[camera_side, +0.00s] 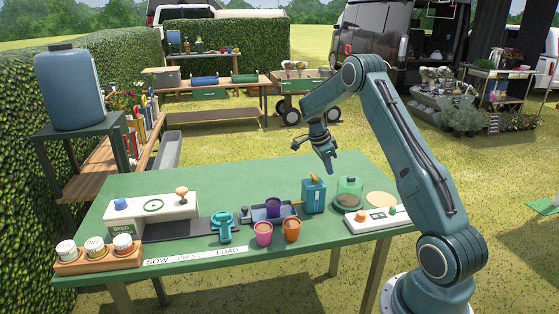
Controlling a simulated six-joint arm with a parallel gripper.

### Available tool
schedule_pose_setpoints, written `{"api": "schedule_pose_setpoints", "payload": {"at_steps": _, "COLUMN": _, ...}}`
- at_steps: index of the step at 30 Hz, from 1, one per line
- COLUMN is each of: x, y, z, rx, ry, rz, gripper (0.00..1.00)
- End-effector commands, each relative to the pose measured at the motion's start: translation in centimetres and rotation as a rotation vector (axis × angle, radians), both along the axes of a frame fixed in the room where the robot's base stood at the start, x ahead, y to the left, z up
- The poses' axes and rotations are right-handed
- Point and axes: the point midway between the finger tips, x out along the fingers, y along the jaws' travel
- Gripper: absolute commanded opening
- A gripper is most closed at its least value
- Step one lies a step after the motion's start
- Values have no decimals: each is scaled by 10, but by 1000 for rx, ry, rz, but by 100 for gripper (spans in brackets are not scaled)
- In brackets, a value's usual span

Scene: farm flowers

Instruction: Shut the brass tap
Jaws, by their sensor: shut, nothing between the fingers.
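A teal tank (314,196) stands on the green table, right of centre. A small brass-coloured piece (315,179) sits on its top, and a thin brass spout (297,204) sticks out from its left side. These look like the brass tap, but they are too small to tell whether it is open or shut. The spout reaches toward a purple pot (273,207) in a grey-blue tray (256,214). My gripper (331,168) is shut and empty, pointing down above and slightly right of the tank, apart from it.
Pink (264,234) and orange (292,230) pots stand before the tray. A green clear dome (349,188) and a white button panel (372,220) are right of the tank. A teal press (224,229) and a white seed box (152,213) are left. The table's back is clear.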

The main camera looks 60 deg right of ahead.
Motion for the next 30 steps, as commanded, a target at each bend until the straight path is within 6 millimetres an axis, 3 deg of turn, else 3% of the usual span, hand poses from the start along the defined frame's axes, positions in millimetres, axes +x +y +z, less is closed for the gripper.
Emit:
{"api": "schedule_pose_setpoints", "payload": {"at_steps": 1, "x": -3, "y": -2, "z": -8, "rx": 2, "ry": 2, "rz": -2, "gripper": 0}}
{"api": "schedule_pose_setpoints", "payload": {"at_steps": 12, "x": 25, "y": 25, "z": -6, "rx": -1, "ry": -1, "rz": 0, "gripper": 0}}
{"api": "schedule_pose_setpoints", "payload": {"at_steps": 30, "x": 27, "y": 27, "z": -6, "rx": 0, "ry": 0, "rz": 9, "gripper": 0}}
